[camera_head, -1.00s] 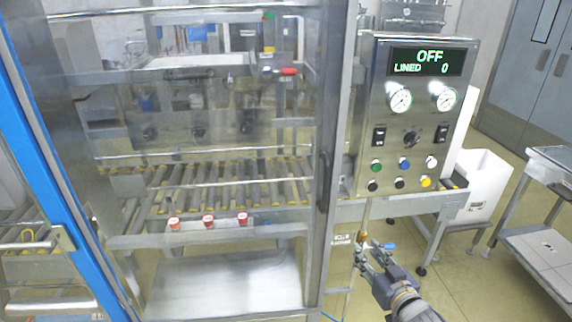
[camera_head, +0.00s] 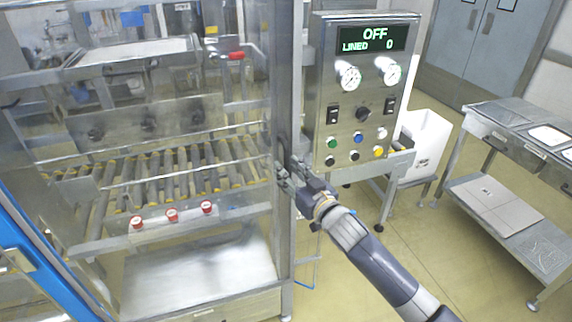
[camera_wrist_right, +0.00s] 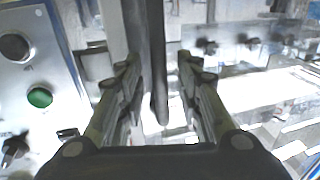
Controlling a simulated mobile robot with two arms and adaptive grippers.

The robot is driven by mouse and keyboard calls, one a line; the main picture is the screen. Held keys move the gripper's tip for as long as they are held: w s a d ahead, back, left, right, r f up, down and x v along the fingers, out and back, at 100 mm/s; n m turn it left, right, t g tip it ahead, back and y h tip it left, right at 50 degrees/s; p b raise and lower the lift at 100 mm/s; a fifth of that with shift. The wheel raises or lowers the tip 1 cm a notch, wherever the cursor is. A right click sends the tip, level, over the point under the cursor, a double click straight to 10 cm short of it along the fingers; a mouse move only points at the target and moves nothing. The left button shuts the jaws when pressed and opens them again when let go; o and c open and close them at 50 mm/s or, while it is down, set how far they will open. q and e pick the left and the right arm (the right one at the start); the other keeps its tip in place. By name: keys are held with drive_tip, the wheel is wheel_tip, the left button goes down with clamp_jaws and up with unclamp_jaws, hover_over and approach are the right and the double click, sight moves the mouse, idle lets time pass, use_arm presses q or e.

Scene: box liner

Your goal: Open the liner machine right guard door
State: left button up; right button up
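The liner machine's guard door (camera_head: 283,70) is a clear panel in a steel frame, and it looks closed in the head view. My right gripper (camera_head: 284,174) is at the door's right-hand upright, left of the control panel. In the right wrist view, a dark vertical handle bar (camera_wrist_right: 157,75) stands between the two fingers of my right gripper (camera_wrist_right: 160,75). The fingers are apart, with gaps visible on both sides of the bar. In the head view the gripper mostly hides the handle. My left gripper is not in view.
The control panel (camera_head: 350,115) reads OFF and LINED 0, close to my right gripper. A green button (camera_wrist_right: 39,97) is near it in the wrist view. Rollers and red-capped parts (camera_head: 171,214) show behind the door. A white bin (camera_head: 425,140) and steel table (camera_head: 515,125) stand right.

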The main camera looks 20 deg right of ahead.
drive_tip(key=shift+x, duration=0.85)
clamp_jaws()
drive_tip(key=shift+f, duration=0.1)
